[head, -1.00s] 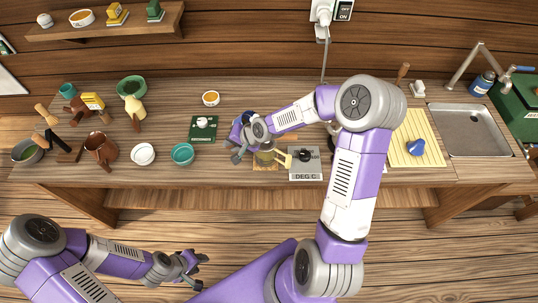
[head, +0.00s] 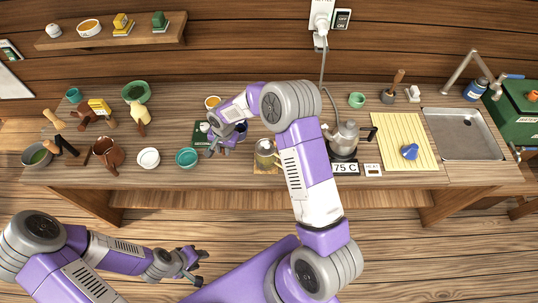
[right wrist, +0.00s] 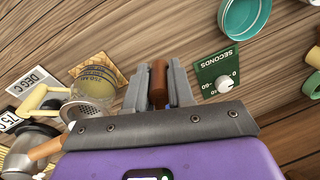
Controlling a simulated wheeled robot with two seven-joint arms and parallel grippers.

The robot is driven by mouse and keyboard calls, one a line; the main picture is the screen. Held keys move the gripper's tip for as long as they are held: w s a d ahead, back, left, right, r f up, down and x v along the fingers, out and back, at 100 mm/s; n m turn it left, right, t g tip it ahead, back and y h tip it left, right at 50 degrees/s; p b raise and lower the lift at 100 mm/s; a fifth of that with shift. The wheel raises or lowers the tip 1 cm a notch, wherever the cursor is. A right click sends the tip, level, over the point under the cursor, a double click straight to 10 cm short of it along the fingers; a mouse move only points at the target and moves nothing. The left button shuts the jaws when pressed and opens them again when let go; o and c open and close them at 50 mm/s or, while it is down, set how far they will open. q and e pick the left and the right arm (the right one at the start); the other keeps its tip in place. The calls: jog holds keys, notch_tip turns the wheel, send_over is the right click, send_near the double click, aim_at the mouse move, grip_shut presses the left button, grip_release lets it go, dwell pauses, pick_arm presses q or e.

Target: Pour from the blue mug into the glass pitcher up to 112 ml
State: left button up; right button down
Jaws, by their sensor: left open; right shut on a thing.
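My right gripper (head: 213,148) is shut on a brown handle-like piece (right wrist: 158,84) over the counter, left of the pitcher. A dark blue shape (head: 241,128) beside this gripper in the head view appears to be the blue mug, mostly hidden by the hand; its contents and tilt cannot be told. The glass pitcher (head: 264,154) stands on a small wooden board, with yellowish contents and a 250 ml mark in the right wrist view (right wrist: 97,82). I cannot read its level. My left gripper (head: 196,268) is open and empty, low in front of the counter.
A timer (right wrist: 219,74) lies beside the right gripper. A kettle (head: 343,137) stands right of the pitcher on a heater reading 75 C. Teal (head: 187,157) and white (head: 149,158) bowls sit to the left. A bright blue object (head: 410,151) lies on the yellow mat (head: 390,125).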

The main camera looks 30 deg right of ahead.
dwell(0.6)
notch_tip(320, 180, up, 6)
jog(key=p, duration=0.2)
jog(key=shift+s+p, duration=0.1)
jog(key=shift+p, duration=0.25)
jog(key=shift+f, duration=0.15)
jog(key=shift+s+f+b, duration=0.15)
jog(key=shift+f+b, duration=0.1)
jog(key=shift+b, duration=0.2)
jog(key=s+d+f+n+g+b, duration=0.1)
jog(key=s+f+n+b, duration=0.8)
jog(key=s+f+b, duration=0.4)
jog(key=f+b, duration=0.1)
jog(key=b, duration=0.2)
jog(key=shift+d+f+y+b, duration=0.15)
jog(key=shift+d+y+b, duration=0.25)
